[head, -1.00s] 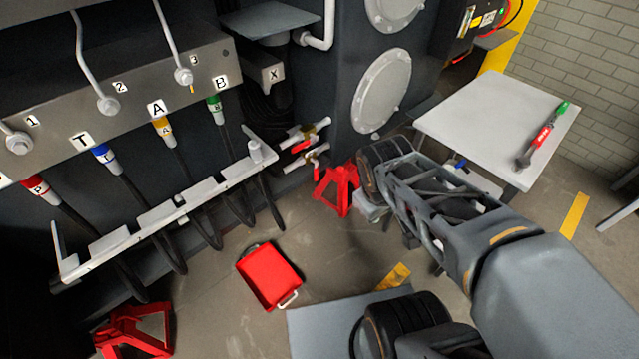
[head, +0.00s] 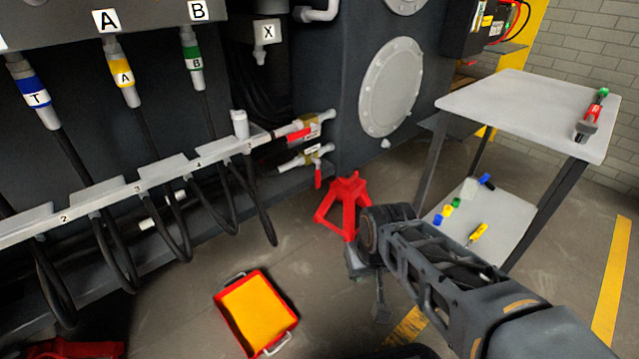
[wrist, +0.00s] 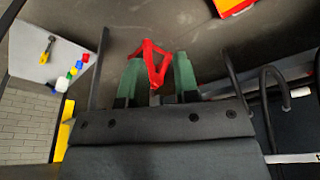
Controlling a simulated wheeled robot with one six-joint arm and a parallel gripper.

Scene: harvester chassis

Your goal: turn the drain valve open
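Two small valves sit at the chassis's lower right edge in the head view. The upper valve (head: 309,125) has a red handle lying roughly along its pipe. The lower valve (head: 312,154) has a red handle hanging down. I cannot tell which is the drain valve; their labels are too small to read. My gripper (head: 381,303) points down, right of the valves and apart from them. In the wrist view my gripper (wrist: 157,78) has its two green fingers spread; the red stand shows behind the gap. No valve is clear in the wrist view.
A red jack stand (head: 345,203) stands on the floor below the valves. A red tray (head: 223,308) with a yellow-orange inside lies on the floor. Hoses hang from a rail (head: 88,203) at left. A two-level table (head: 525,105) stands right, holding tools and small parts.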

